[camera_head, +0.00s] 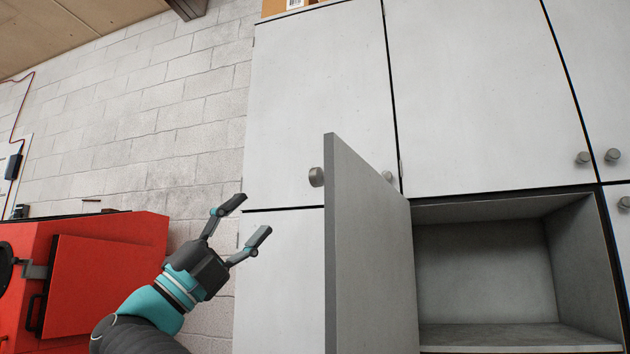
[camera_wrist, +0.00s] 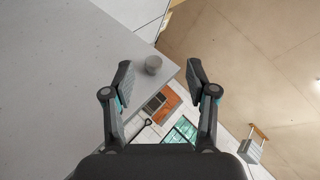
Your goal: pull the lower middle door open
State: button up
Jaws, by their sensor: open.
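The lower middle door (camera_head: 370,260) is a grey panel swung far out from the cabinet, seen nearly edge-on in the head view. Its round grey knob (camera_head: 316,177) sticks out to the left near the door's top free edge. The open compartment (camera_head: 485,275) to its right looks empty, with a bare shelf. My gripper (camera_head: 252,219) is open and empty, left of the door and apart from the knob. In the wrist view, the knob (camera_wrist: 153,64) on the grey door panel (camera_wrist: 60,90) appears between my fingertips (camera_wrist: 160,70), beyond them.
Closed grey upper doors (camera_head: 470,95) with knobs stand above. A closed lower left door (camera_head: 280,280) is behind my gripper. A red cabinet (camera_head: 105,275) stands at left against a white block wall (camera_head: 190,110). A cardboard box (camera_head: 285,6) sits on top.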

aim_at(311, 182)
jog(key=d+r+m+g+p, duration=0.1)
jog(key=d+r+g, duration=0.1)
jog(key=d, duration=0.1)
jog(key=d+r+m+g, duration=0.2)
jog(key=d+r, duration=0.1)
jog(key=d, duration=0.1)
jog(key=w+d+r+m+g+h+p, duration=0.1)
jog(key=d+r, duration=0.1)
jog(key=d, duration=0.2)
jog(key=shift+r+g+p, duration=0.3)
jog(key=shift+g+p, duration=0.05)
jog(key=shift+g, duration=0.05)
grip_shut()
